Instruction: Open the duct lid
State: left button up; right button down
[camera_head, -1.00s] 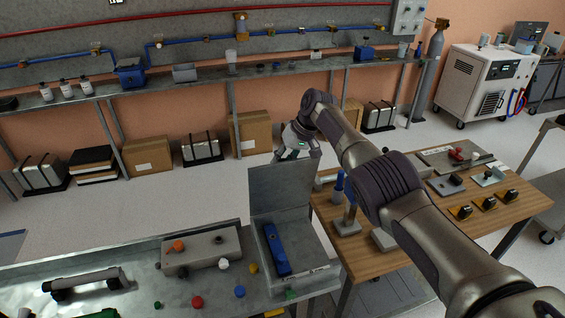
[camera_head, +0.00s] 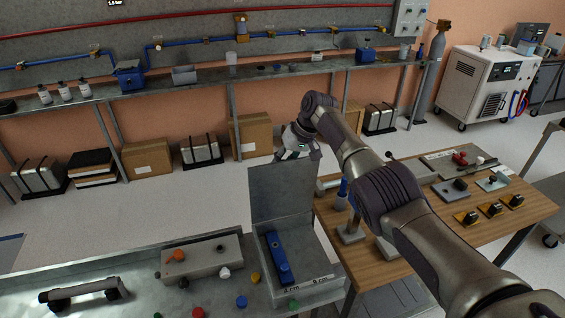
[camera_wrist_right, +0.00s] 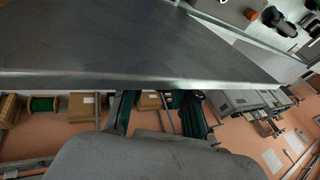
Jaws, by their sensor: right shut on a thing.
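The duct lid (camera_head: 281,190) is a flat grey panel standing nearly upright at the back of the open duct box (camera_head: 328,283). A blue block (camera_head: 279,258) lies inside the box. My right gripper (camera_head: 291,155) is at the lid's top edge, shut on the lid; the fingertips are partly hidden there. In the right wrist view the lid (camera_wrist_right: 130,45) fills the upper part as a broad grey sheet, with the dark fingers (camera_wrist_right: 158,110) at its edge. My left gripper is in neither view.
A grey block (camera_head: 203,257) with knobs and several coloured caps lie on the metal bench left of the box. A wooden table (camera_head: 400,255) with fixtures stands close on the right, below my right arm. Cardboard boxes (camera_head: 250,136) stand at the back wall.

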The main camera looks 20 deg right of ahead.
jog(key=shift+f, duration=0.1)
jog(key=c, duration=1.1)
grip_release()
jog(key=shift+o, duration=1.2)
jog(key=shift+w+f, duration=0.1)
jog(key=shift+w, duration=0.05)
jog(key=shift+r, duration=0.2)
jog(key=v, duration=1.1)
jog(key=shift+d+r, duration=0.15)
jog(key=shift+r, duration=0.1)
